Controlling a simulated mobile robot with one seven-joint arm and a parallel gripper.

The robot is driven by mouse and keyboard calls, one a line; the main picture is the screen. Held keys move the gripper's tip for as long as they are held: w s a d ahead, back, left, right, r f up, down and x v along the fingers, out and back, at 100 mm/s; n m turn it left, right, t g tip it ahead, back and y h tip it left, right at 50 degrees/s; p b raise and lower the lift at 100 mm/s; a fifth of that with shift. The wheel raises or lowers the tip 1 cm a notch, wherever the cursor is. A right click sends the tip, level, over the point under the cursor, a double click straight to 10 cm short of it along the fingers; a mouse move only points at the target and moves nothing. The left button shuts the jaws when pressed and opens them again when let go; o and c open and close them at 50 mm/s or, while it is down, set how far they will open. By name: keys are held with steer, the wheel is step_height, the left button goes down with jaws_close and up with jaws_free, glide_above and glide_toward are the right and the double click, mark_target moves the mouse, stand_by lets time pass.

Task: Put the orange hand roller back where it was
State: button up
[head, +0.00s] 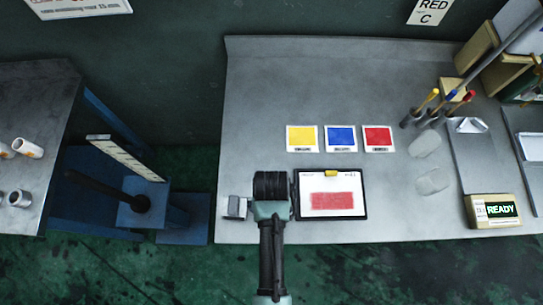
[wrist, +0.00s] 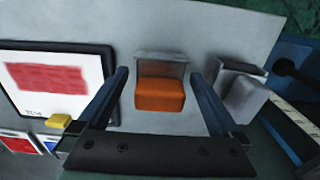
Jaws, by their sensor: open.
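The orange hand roller (wrist: 160,96) shows in the wrist view as an orange block with a grey piece along its top edge. I cannot tell whether that grey piece is part of the roller or a rest. My gripper (wrist: 168,70) is open, with one finger on each side of the roller and a gap at both sides. In the head view my gripper (head: 272,186) is over the table's front left part and hides the roller. A small grey block-like piece (head: 237,207) stands just left of it; it also shows in the wrist view (wrist: 243,92).
A black clipboard (head: 364,210) with a red-printed sheet lies right beside my gripper. Yellow, blue and red cards (head: 340,139) lie behind it. A READY box (head: 492,211) stands at the right. The metal table (head: 265,100) is clear at the back left.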

step_height(320, 180, up, 11)
steer(key=shift+r, duration=0.15)
steer(key=w+r+t, duration=0.9)
steer(key=w+r, duration=0.9)
steer(key=r, duration=0.1)
steer(key=w+r+t, duration=0.4)
steer(key=r+t, duration=0.2)
steer(key=r, duration=1.1)
steer(key=s+r+t, duration=0.4)
steer(key=r, duration=0.6)
steer(key=s+r+t, duration=0.4)
steer(key=r, duration=0.6)
steer(key=s+r+t, duration=0.4)
steer(key=r, duration=0.6)
steer(key=shift+r, duration=0.25)
steer(key=shift+f, duration=0.1)
step_height(320, 180, down, 2)
steer(key=shift+f+b, duration=0.15)
steer(key=shift+b, duration=1.1)
